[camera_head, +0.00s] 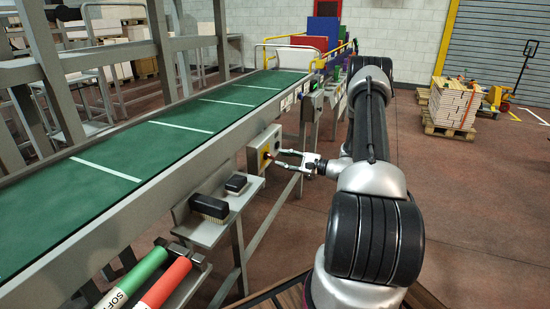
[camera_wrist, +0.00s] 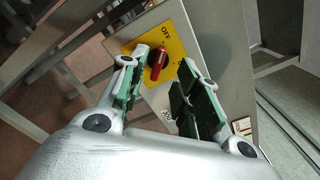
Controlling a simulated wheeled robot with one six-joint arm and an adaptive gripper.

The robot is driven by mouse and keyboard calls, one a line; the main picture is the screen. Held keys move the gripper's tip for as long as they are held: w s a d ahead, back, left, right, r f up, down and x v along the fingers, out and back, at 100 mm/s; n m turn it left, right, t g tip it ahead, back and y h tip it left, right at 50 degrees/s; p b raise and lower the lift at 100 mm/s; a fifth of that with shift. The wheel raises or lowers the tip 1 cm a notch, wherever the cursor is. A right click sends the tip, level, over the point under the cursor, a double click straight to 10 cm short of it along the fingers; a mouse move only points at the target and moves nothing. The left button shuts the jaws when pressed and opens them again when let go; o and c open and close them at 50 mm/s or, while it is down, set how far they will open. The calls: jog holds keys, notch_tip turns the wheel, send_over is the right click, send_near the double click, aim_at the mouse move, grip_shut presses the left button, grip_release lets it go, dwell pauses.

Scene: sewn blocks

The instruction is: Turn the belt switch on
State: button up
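The belt switch is a red handle (camera_wrist: 157,63) on a yellow plate (camera_wrist: 181,39) marked OFF. In the wrist view the handle's long axis runs roughly toward the OFF mark. In the head view its grey box (camera_head: 257,145) is mounted on the side of the belt frame, with the yellow plate partly hidden by the fingers. My gripper (camera_head: 287,159) reaches the box from the right. In the wrist view my gripper (camera_wrist: 164,62) is open, with one finger on each side of the handle and visible gaps. Whether the fingertips touch the plate I cannot tell.
The green belt (camera_head: 150,150) runs along the left. Green and red rolls (camera_head: 165,283) lie nearer. A loaded pallet (camera_head: 455,105) stands far right. The floor right of my arm is clear.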

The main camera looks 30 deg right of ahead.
aim_at(272, 157)
jog(key=shift+x, duration=2.5)
grip_shut()
